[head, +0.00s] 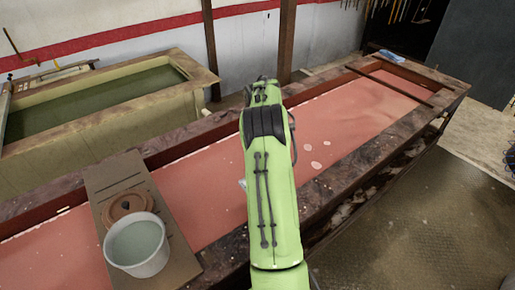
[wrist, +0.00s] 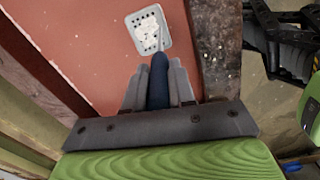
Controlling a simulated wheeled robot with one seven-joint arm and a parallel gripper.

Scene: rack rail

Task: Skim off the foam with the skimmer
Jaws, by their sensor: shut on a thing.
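My gripper (wrist: 158,78) is shut on the dark blue handle of the skimmer (wrist: 137,24) in the wrist view. The skimmer's head is a pale grey, perforated square pan, and a white clump that looks like foam (wrist: 149,28) lies in it. The head is over the red liquid (wrist: 95,45); I cannot tell whether it touches the surface. In the head view my arm hides the gripper and most of the skimmer. Pale foam patches (head: 316,165) float on the red liquid (head: 350,115) in the long vat, right of my arm.
A board (head: 180,262) lies across the vat at the left, bearing a white bucket (head: 160,262) of pale liquid and a round terracotta-coloured piece (head: 118,208). The vat's dark rim (head: 340,170) runs along the near side. A green-filled tank (head: 40,165) stands at back left.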

